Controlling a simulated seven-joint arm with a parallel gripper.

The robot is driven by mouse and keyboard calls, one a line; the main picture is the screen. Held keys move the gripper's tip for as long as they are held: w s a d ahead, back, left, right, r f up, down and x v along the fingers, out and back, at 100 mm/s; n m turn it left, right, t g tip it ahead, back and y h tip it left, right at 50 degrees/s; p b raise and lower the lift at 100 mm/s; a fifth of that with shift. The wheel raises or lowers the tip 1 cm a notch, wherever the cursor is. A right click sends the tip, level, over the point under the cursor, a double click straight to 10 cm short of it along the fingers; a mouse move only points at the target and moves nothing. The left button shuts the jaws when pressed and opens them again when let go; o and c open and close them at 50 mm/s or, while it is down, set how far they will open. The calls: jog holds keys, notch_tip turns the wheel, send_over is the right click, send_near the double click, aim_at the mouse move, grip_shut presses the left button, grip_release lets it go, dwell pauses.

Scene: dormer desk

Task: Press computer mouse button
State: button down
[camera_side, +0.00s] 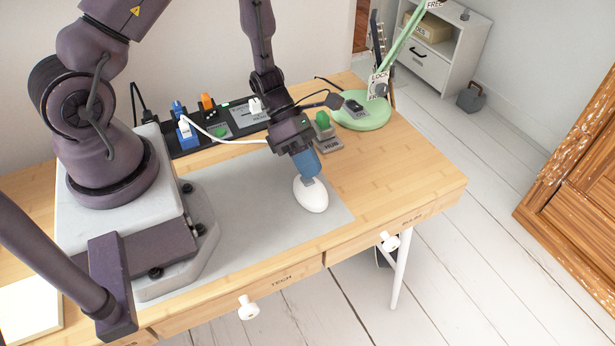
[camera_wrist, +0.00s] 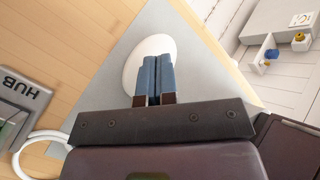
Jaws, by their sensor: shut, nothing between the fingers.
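A white computer mouse (camera_side: 312,199) lies on the grey desk mat (camera_side: 245,215), near the mat's right end. In the wrist view the mouse (camera_wrist: 143,53) is partly hidden behind my fingers. My gripper (camera_side: 309,180) is shut and empty, with its blue fingers pointing down at the mouse's rear-facing end. In the wrist view the shut fingertips (camera_wrist: 156,60) overlap the mouse. The tips look on or just over its top; I cannot tell whether they touch.
A power strip (camera_side: 190,140) with plugs and a white cable runs along the back. A hub (camera_side: 327,142) and a green lamp base (camera_side: 362,115) stand behind the gripper. Bare wood (camera_side: 400,160) lies free to the mouse's right. The front desk edge has drawer knobs (camera_side: 247,308).

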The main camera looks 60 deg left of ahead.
jog(key=shift+f, duration=0.35)
dwell(0.4)
jog(key=shift+r, duration=0.8)
jog(key=shift+r, duration=2.5)
